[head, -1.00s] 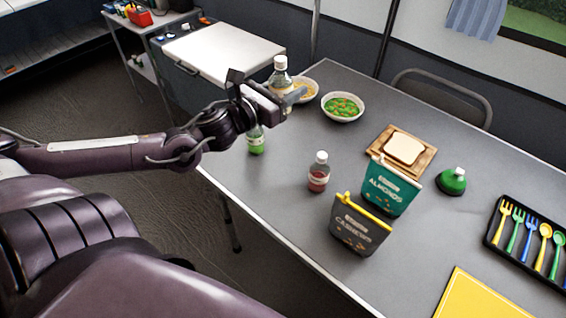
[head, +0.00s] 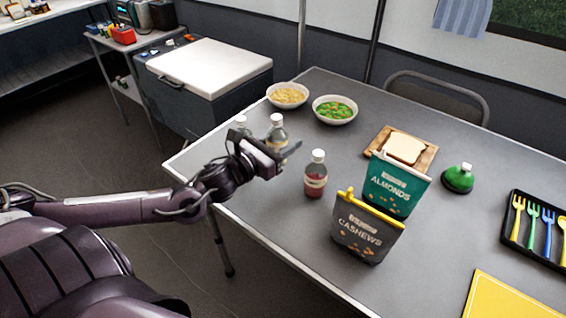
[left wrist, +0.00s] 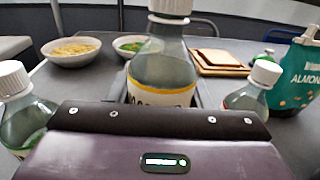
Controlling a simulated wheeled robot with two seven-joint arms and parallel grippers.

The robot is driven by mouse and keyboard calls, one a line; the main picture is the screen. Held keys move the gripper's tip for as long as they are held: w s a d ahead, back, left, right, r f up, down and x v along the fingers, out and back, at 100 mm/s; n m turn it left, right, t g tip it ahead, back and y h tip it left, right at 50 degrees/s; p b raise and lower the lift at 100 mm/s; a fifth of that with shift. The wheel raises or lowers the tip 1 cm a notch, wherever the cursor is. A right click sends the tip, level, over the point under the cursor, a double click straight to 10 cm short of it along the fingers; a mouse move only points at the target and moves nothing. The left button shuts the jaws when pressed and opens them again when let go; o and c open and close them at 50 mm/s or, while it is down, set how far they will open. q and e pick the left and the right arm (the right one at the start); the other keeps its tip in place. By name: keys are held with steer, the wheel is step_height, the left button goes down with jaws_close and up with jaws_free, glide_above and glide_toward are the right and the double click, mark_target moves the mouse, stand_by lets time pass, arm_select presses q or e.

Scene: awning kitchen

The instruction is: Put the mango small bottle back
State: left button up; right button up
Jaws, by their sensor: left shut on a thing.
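A clear bottle with a white cap and a yellow-edged label (left wrist: 165,68) is between the fingers of my left gripper (head: 281,153), and it also shows in the head view (head: 277,131). I take it to be the mango small bottle. My left gripper is shut on it and holds it upright over the table's left part. Whether its base touches the table is hidden. My right gripper is not in view.
A green-bottomed bottle (left wrist: 20,115) stands close on the left, and a red bottle (head: 316,175) on the right. Two bowls (head: 288,95) (head: 334,110) stand behind. Almonds (head: 399,184) and cashews (head: 365,226) bags stand right. The table edge (head: 262,236) is near.

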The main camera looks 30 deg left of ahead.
arm_select(q)
steer(key=shift+f, duration=0.85)
step_height(320, 180, down, 2)
steer(key=shift+f+b, duration=0.2)
steer(key=shift+b, duration=0.3)
steer(key=shift+f, duration=0.4)
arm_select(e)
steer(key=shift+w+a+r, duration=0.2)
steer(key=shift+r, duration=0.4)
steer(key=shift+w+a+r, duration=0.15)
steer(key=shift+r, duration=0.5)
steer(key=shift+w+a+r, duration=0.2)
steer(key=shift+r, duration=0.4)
arm_select(q)
steer(key=shift+f, duration=0.15)
steer(key=o, duration=1)
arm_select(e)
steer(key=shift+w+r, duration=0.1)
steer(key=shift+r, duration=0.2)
